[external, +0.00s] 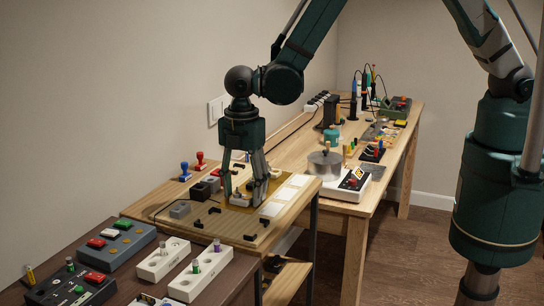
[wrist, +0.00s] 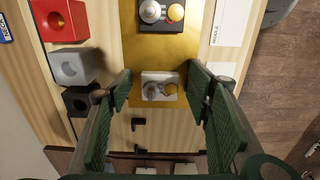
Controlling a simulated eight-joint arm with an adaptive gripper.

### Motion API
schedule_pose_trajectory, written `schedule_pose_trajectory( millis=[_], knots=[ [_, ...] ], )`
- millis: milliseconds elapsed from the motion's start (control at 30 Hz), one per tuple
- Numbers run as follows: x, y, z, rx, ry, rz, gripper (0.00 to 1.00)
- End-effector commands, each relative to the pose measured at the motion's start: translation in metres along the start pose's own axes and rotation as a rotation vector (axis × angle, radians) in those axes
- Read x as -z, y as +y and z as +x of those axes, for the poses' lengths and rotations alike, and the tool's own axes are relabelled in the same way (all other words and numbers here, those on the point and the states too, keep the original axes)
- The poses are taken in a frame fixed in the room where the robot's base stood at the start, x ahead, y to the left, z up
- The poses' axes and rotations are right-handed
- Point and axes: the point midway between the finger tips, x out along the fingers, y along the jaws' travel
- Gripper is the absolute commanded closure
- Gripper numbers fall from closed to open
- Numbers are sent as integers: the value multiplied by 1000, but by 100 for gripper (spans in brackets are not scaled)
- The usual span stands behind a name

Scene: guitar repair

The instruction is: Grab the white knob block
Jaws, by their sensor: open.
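In the external view the block (external: 238,201) is low between my fingers and partly hidden. My gripper (wrist: 160,92) is open, with one green finger pad on each side of the block and a visible gap on both sides. In the external view my gripper (external: 245,195) points straight down over the board. I cannot tell how far the fingertips are above the strip.
A dark knob block (wrist: 163,26) stands on the strip beyond the white one. Red (wrist: 60,20), grey (wrist: 72,68) and black (wrist: 80,101) blocks line the left. White labelled panels (wrist: 229,22) lie at the right. Small black hooks (wrist: 138,124) stand on the wood nearer me.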

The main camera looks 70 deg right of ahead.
Motion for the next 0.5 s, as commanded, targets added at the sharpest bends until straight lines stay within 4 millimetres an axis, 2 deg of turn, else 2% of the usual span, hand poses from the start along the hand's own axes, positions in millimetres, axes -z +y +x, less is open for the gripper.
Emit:
schedule_pose_trajectory(
  millis=[167, 400, 500],
  knots=[
    [0, 0, 0, 0, 0, 0, 50],
    [0, 0, 0, 0, 0, 0, 79],
    [0, 0, 0, 0, 0, 0, 80]
  ],
)
